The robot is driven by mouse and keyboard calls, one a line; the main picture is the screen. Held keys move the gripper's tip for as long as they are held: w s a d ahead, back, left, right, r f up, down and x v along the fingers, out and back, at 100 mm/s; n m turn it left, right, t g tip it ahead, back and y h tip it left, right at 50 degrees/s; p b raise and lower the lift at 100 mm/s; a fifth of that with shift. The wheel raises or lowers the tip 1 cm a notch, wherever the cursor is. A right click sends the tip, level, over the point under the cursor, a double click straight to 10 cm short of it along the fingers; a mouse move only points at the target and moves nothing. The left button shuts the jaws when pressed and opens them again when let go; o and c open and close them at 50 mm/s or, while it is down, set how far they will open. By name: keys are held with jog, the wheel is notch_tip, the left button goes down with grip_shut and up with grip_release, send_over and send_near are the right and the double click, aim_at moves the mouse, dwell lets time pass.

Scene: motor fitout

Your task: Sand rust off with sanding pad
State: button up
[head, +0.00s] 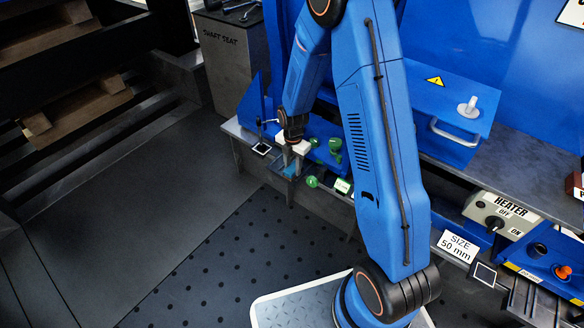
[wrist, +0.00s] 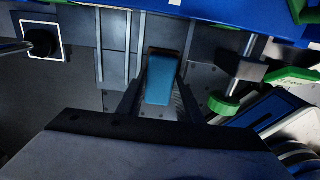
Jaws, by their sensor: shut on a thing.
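My gripper (wrist: 160,95) is shut on a blue block with a brownish far end, which looks like the sanding pad (wrist: 159,82); one dark finger lies on each side of it. In the head view my gripper (head: 291,166) points down at the front edge of the bench, beside green knobs, and the blue pad shows small between its fingers. I cannot make out a rust patch in either view. Whether the pad touches a surface below is not clear.
A green-ended clamp screw (wrist: 223,103) stands close to the right of my gripper. A black-knobbed post on a white-framed square (wrist: 42,41) is at the left. The heater box (head: 497,214) sits far right on the bench. The dark floor (head: 130,200) at left is clear.

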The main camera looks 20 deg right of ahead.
jog(key=shift+w+d, duration=1.15)
jog(key=shift+d, duration=0.3)
jog(key=shift+s+a, duration=0.1)
jog(key=shift+s+a+f, duration=0.25)
jog(key=shift+s+a, duration=0.45)
jog(key=shift+s, duration=0.1)
jog(key=shift+s+a, duration=0.75)
jog(key=shift+a, duration=0.2)
jog(key=shift+w, duration=0.1)
jog(key=shift+w+d+r, duration=0.1)
jog(key=shift+w+d, duration=0.2)
jog(key=shift+w, duration=0.05)
jog(key=shift+w+d+r, duration=0.15)
jog(key=shift+w+d, duration=0.5)
jog(key=shift+d, duration=0.1)
jog(key=shift+w+d+r, duration=0.1)
jog(key=shift+w+d, duration=0.5)
jog(key=shift+d, duration=0.1)
